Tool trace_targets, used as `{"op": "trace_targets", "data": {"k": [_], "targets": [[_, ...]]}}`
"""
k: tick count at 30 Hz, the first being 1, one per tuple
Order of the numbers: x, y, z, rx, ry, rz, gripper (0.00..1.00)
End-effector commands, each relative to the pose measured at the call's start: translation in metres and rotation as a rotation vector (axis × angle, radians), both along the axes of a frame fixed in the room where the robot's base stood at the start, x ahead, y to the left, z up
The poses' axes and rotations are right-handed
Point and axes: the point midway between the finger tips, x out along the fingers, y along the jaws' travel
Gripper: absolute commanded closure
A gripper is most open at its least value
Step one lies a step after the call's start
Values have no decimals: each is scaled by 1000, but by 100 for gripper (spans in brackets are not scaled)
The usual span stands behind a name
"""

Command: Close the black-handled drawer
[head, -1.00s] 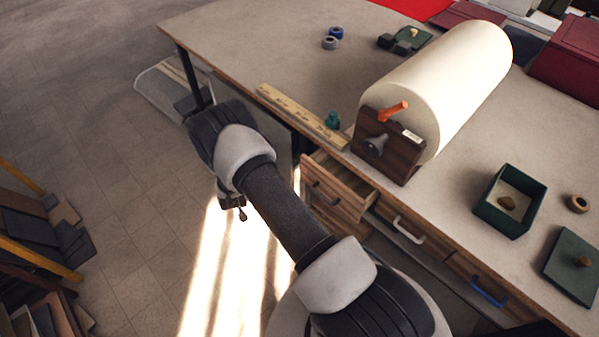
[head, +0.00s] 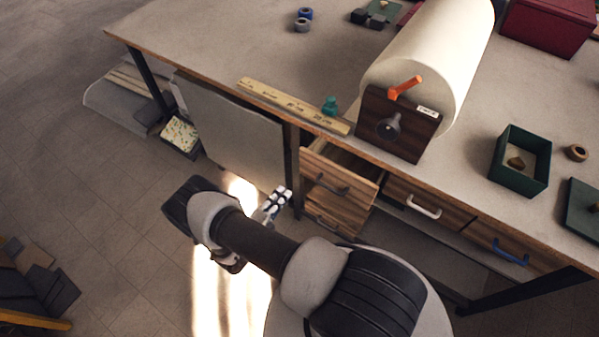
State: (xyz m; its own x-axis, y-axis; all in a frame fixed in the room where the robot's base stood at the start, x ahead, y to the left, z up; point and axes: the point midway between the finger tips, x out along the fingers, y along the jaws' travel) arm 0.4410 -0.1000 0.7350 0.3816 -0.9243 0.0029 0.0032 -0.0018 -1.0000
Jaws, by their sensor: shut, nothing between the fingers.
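The open drawer (head: 352,196) has a striped wood front with a dark handle (head: 331,184). It juts out from under the bench top, and its dark inside shows behind the front. My gripper (head: 280,200) is shut and empty. In the picture it is to the left of the open drawer's front, apart from it.
A white-handled drawer (head: 424,207) and a blue-handled drawer (head: 509,252) are shut at the right. The bench top (head: 215,45) carries a wooden ruler (head: 285,103), a large cream roll (head: 435,65) and a green box (head: 520,160). A dark bench leg (head: 148,75) stands at left.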

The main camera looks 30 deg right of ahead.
Motion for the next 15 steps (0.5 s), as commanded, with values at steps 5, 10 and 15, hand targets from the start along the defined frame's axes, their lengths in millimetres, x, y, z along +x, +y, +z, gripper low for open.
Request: {"op": "trace_targets", "data": {"k": [5, 10, 15], "targets": [[14, -39, -2, 1, 1, -8, 100], [28, -71, -2, 2, 0, -6, 100], [37, -91, -2, 1, 2, -2, 100]]}}
